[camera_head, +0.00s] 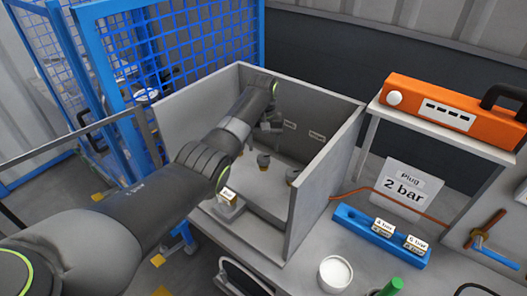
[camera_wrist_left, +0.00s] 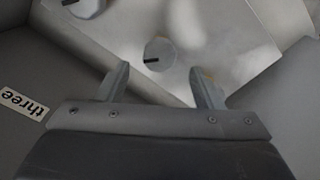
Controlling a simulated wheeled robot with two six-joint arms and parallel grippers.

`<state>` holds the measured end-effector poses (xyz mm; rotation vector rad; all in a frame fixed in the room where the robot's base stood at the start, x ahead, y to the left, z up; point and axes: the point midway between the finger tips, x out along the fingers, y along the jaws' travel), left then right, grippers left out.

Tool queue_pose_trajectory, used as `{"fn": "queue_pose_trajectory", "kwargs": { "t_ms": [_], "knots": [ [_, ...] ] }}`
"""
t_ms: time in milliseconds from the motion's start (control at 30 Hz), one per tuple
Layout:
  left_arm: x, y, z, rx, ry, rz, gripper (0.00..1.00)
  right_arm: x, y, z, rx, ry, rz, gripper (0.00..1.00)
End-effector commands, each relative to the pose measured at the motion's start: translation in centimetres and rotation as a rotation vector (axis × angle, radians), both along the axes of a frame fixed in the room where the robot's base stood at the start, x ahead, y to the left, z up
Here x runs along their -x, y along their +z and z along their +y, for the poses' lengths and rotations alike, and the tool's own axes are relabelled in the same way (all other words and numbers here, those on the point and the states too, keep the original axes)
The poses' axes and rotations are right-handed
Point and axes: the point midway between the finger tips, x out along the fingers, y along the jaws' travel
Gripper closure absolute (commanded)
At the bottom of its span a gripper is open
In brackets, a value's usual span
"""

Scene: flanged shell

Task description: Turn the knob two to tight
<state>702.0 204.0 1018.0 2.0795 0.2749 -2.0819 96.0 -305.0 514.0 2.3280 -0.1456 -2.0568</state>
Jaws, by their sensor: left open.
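My left arm reaches over a grey open-topped box (camera_head: 325,185). My left gripper (camera_head: 270,127) is inside it, open and empty; its two fingers also show in the left wrist view (camera_wrist_left: 160,86). A round grey knob (camera_wrist_left: 160,53) with a dark mark lies just beyond the fingertips, roughly centred between them and not gripped. A label reading "three" (camera_wrist_left: 24,104) is at the left. Which knob is two cannot be read. My right gripper is not in view.
The box walls stand close around my gripper. A small labelled block (camera_head: 228,198) is at the box's front. A "Plug 2 bar" sign (camera_head: 405,189), a blue rack (camera_head: 381,236) and a white cup (camera_head: 335,273) are right of it. An orange case (camera_head: 450,110) sits on a shelf.

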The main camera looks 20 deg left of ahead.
Motion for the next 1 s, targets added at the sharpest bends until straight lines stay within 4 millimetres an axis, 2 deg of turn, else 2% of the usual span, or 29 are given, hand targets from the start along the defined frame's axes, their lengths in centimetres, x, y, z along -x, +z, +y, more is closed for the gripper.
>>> {"fn": "queue_pose_trajectory", "kwargs": {
  "t_ms": [100,300,467,667,1000],
  "knots": [
    [0.1,-2.1,-0.1,0.0,-0.001,0.003,0.4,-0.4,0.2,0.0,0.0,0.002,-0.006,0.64],
    [0.0,-3.9,0.0,-0.001,-0.001,0.001,0.4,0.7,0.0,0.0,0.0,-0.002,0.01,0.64],
    [0.0,-4.3,0.0,-0.001,-0.001,-0.002,0.4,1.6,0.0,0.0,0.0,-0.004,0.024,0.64],
    [0.0,-4.3,0.0,0.0,-0.001,-0.001,0.4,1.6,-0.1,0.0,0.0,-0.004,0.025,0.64],
    [0.0,-4.3,0.0,0.0,-0.001,-0.001,0.83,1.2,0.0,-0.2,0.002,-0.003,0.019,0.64]
  ]
}}
